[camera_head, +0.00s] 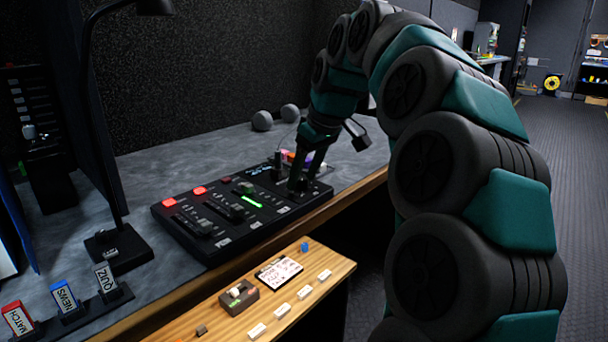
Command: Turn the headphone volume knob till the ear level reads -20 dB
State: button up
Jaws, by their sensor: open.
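A black audio mixer panel (225,213) lies on the grey desk. It has faders, red and green buttons and a lit green bar (252,201) near its middle. My gripper (300,187) points down over the panel's right end, with its dark fingers close to the panel surface. It is open. The headphone volume knob cannot be made out; the fingers cover part of that end. Whether the fingers touch anything there I cannot tell. No ear level figure is readable.
A wooden shelf (330,266) with small labelled blocks, a note card (278,271) and a small switch box (238,295) sits in front. A black lamp (118,248) and MATCH, NEWS and QUIZ tags stand left. Two grey balls (262,121) lie behind. Floor at right is clear.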

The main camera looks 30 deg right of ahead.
jog(key=shift+c, duration=0.3)
grip_shut()
dwell(0.3)
